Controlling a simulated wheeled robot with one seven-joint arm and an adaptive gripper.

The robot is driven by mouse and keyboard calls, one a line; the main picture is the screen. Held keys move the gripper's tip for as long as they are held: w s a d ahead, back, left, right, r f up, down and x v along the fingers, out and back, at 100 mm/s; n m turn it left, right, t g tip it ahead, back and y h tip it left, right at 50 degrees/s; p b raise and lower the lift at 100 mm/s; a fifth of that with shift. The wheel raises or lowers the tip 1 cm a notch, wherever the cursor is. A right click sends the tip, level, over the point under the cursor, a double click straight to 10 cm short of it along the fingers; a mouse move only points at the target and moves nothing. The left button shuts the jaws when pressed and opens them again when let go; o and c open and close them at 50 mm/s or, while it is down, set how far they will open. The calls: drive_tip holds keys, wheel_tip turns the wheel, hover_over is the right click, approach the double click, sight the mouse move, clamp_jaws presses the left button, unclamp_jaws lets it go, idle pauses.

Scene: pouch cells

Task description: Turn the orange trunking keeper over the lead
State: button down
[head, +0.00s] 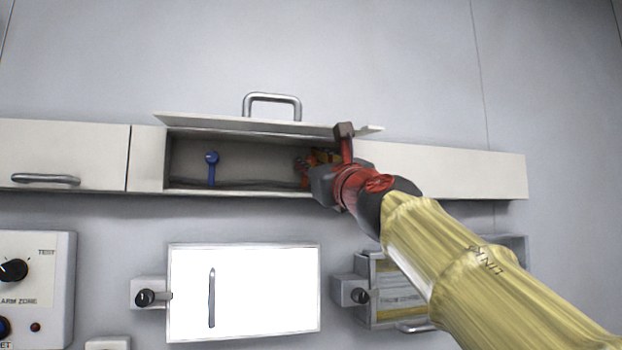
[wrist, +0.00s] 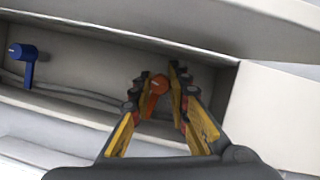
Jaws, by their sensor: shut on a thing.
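The orange trunking keeper (wrist: 158,84) shows in the wrist view inside the open trunking, toward its right end. Its round head is between the fingertips of my gripper (wrist: 156,85), and its arm hangs down and slightly left. My gripper is shut on the keeper. In the head view my gripper (head: 318,162) reaches into the right end of the trunking and hides most of the keeper. The grey lead (wrist: 85,93) runs along the trunking floor and passes behind my fingers. Whether the keeper's arm touches the lead, I cannot tell.
A blue keeper (head: 211,168) hangs down at the left of the trunking; it also shows in the wrist view (wrist: 27,62). The raised lid (head: 210,122) with a handle (head: 272,98) is above my gripper. A bright white panel (head: 262,290) and a control box (head: 38,285) are below.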

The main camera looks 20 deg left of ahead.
drive_tip(key=shift+w+f+n+g+y+b, duration=0.15)
drive_tip(key=shift+n+g+y+b, duration=0.35)
drive_tip(key=shift+n, duration=1)
drive_tip(key=c, duration=2)
unclamp_jaws()
drive_tip(key=shift+o, duration=0.2)
drive_tip(key=shift+s, duration=0.2)
drive_tip(key=v, duration=1.1)
drive_tip(key=shift+s+d, duration=0.25)
drive_tip(key=shift+d, duration=0.15)
